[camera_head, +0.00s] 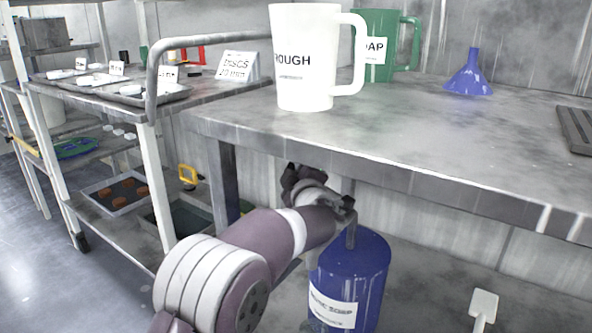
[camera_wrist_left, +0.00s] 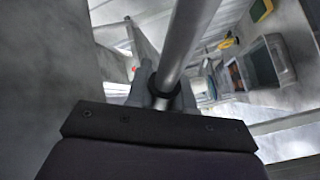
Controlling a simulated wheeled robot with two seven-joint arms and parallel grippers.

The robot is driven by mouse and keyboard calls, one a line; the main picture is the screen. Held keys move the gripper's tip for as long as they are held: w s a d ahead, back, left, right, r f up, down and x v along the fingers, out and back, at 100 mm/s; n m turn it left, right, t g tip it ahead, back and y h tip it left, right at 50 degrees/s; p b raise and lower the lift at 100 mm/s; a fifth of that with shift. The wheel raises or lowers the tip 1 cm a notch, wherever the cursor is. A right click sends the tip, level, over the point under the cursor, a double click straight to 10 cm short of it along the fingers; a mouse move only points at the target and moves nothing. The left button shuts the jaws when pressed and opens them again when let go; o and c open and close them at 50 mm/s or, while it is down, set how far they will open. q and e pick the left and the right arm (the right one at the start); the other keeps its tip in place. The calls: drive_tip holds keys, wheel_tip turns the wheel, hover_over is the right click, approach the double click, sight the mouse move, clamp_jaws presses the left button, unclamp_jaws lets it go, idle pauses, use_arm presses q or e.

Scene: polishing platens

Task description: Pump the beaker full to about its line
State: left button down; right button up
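A blue drum (camera_head: 349,265) with a partly readable white label, apparently ending in SOAP, stands below the table. A grey post (camera_head: 351,237) rises from its top. My left gripper (camera_head: 345,207) seems to be at the top of this post, beside the table's underside. In the left wrist view its fingers (camera_wrist_left: 164,88) are apart, with a grey rod and dark ring showing between them. I cannot tell if they clamp the rod. A white jug (camera_head: 306,60) marked ROUGH and a green jug (camera_head: 385,45) marked SOAP stand upright on the table. Neither is clearly the beaker; their contents are hidden.
The grey table (camera_head: 430,130) overhangs my left arm. A blue funnel (camera_head: 468,75) and a dark rack (camera_head: 577,128) are on it. A cart (camera_head: 222,88) with trays stands left. The table's middle is clear.

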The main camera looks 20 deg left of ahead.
use_arm(q)
drive_tip(key=shift+a+f+n+p, duration=0.2)
drive_tip(key=shift+f+n+p, duration=0.1)
drive_tip(key=shift+f+p, duration=0.15)
drive_tip(key=c, duration=1.1)
unclamp_jaws()
drive_tip(key=p+v, duration=0.5)
drive_tip(key=v, duration=0.7)
drive_tip(key=shift+s, duration=0.35)
drive_tip(key=shift+d+r, duration=0.1)
drive_tip(key=shift+r, duration=0.05)
